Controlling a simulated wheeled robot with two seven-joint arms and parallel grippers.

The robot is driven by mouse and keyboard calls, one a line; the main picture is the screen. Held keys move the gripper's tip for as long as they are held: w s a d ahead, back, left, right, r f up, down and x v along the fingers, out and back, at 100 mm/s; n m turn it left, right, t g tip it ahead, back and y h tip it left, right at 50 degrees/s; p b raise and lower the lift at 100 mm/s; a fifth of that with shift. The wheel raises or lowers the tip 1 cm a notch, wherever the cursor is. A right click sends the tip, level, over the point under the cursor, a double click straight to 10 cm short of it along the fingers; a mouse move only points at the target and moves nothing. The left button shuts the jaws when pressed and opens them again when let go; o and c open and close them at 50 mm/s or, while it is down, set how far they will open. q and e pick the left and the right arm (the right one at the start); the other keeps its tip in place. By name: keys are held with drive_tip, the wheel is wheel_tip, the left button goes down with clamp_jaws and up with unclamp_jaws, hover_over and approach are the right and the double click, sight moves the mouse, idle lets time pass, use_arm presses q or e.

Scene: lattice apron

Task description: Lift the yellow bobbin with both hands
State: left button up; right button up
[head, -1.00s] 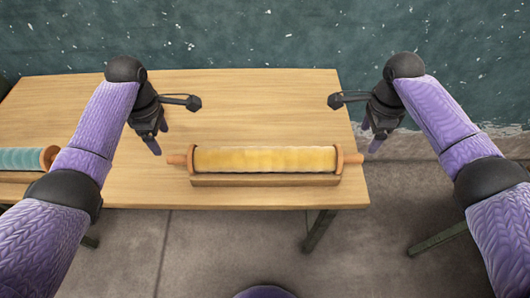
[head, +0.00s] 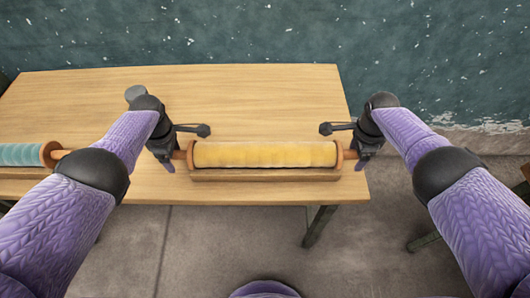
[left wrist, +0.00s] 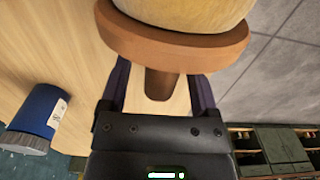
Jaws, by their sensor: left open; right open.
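The yellow bobbin (head: 265,155) lies level on a wooden cradle (head: 265,175) near the table's front edge, with brown flanges and a handle peg at its ends. My left gripper (head: 172,160) is at its left end. In the left wrist view the open fingers (left wrist: 160,92) stand on either side of the brown peg (left wrist: 160,84), below the flange (left wrist: 172,42). My right gripper (head: 362,160) is open at the right end, close to the right flange.
A teal bobbin (head: 20,155) lies at the table's left. A blue container with a grey lid (left wrist: 38,118) stands on the table (head: 250,90) in the left wrist view. Grey floor lies in front.

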use_arm(q)
clamp_jaws()
use_arm(e)
clamp_jaws()
idle(1.1)
